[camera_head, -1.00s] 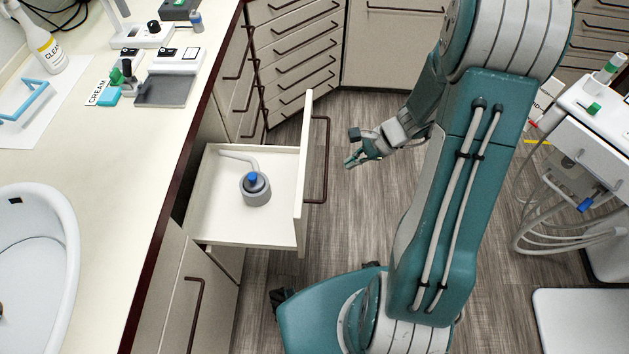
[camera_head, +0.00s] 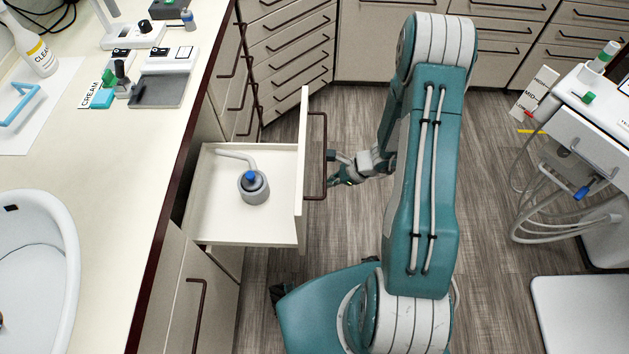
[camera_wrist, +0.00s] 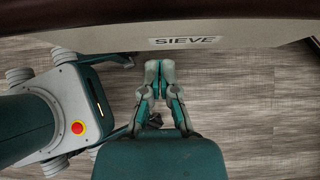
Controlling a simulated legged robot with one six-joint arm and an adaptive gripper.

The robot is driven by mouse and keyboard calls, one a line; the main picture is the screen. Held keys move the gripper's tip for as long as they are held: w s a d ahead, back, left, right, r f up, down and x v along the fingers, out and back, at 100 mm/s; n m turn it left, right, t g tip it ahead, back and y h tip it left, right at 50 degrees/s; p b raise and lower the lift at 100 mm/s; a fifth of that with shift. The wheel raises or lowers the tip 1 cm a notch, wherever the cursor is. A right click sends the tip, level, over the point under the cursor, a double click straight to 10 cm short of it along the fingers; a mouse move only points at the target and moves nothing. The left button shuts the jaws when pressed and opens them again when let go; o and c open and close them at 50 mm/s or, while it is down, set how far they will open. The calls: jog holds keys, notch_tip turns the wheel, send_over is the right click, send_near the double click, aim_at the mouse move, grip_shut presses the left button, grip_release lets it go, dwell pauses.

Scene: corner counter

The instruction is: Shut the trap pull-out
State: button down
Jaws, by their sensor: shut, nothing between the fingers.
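A pull-out (camera_head: 225,225) stands open from the cabinet under the left counter. Its pale front (camera_head: 301,170) faces right and carries a long dark bar handle (camera_head: 325,150). A grey trap-like vessel (camera_head: 254,188) with a blue top and a bent pale pipe lies inside it. My gripper (camera_head: 335,178) is just right of the handle, shut and empty; I cannot tell whether it touches. In the wrist view my gripper (camera_wrist: 159,68) has its fingers together, below a pale face with a SIEVE label (camera_wrist: 186,41). I cannot tell which front bears that label.
The counter (camera_head: 120,160) with a white basin (camera_head: 45,235) runs along the left. Closed drawers (camera_head: 290,65) stand behind the pull-out. A white cart (camera_head: 590,130) with hanging hoses is at the right. Wood-look floor (camera_head: 490,190) is free between my arm and the cart.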

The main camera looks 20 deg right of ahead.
jog(key=shift+w+a, duration=0.3)
jog(key=shift+a, duration=0.65)
jog(key=shift+w+a, duration=0.3)
jog(key=shift+a, duration=0.65)
jog(key=w+a, duration=0.4)
jog(key=a, duration=1)
jog(key=w+a, duration=0.5)
jog(key=a, duration=0.9)
jog(key=shift+w+a, duration=0.15)
jog(key=shift+a+r, duration=0.1)
jog(key=shift+r, duration=0.05)
